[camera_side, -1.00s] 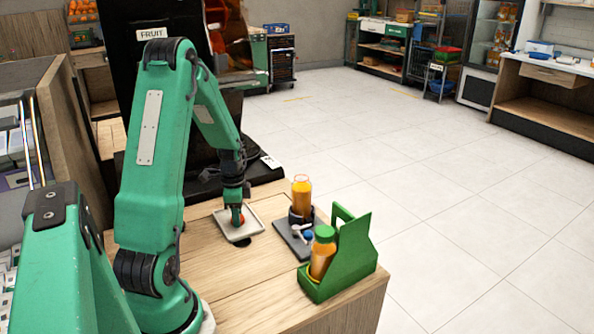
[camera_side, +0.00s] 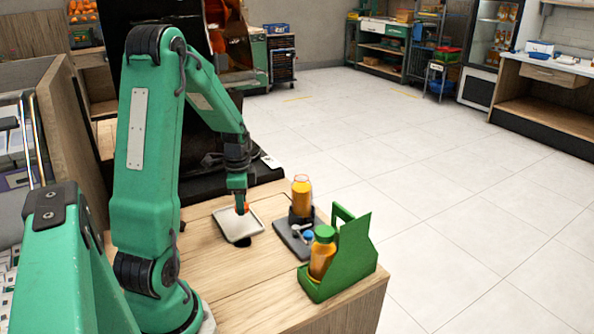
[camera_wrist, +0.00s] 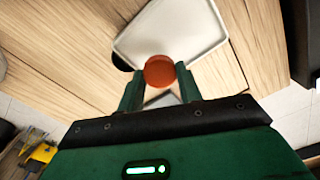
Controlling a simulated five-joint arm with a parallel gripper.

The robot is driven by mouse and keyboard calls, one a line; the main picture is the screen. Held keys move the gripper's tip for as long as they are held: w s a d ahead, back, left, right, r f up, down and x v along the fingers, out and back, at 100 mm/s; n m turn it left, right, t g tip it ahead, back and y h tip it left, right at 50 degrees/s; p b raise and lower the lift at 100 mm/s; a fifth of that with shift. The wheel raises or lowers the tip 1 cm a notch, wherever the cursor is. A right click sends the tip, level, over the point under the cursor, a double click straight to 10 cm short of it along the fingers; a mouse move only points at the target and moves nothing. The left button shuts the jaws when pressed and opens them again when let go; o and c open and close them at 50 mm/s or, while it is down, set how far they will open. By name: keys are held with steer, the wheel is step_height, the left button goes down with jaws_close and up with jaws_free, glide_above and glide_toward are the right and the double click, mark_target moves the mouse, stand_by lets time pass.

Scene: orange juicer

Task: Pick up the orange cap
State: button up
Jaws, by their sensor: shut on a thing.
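The orange cap (camera_wrist: 159,71) is a round orange-red disc between my fingertips in the wrist view. In the side view the cap (camera_side: 246,207) shows as a small orange spot at the end of my gripper (camera_side: 241,205). My gripper (camera_wrist: 160,84) is shut on the cap and holds it above the pale tray (camera_wrist: 195,18). In the side view the tray (camera_side: 250,228) lies below the gripper on the wooden counter and looks empty.
An open bottle of orange juice (camera_side: 301,198) stands in a dark holder on a dark mat (camera_side: 287,238), with a blue-ended item beside it. A green carrier (camera_side: 345,262) holds a green-capped bottle (camera_side: 321,255) at the front right. The counter's (camera_side: 245,285) front middle is clear.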

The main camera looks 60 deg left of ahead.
steer(key=w+d+r, duration=0.3)
steer(key=d+r, duration=0.2)
steer(key=d, duration=0.3)
steer(key=shift+d+r, duration=0.2)
steer(key=shift+d, duration=0.1)
steer(key=shift+r, duration=0.15)
step_height(320, 180, up, 17)
glide_above(302, 173)
steer(key=shift+f, duration=2.5)
steer(key=shift+f, duration=0.2)
steer(key=shift+f, duration=2.45)
steer(key=shift+f, duration=0.3)
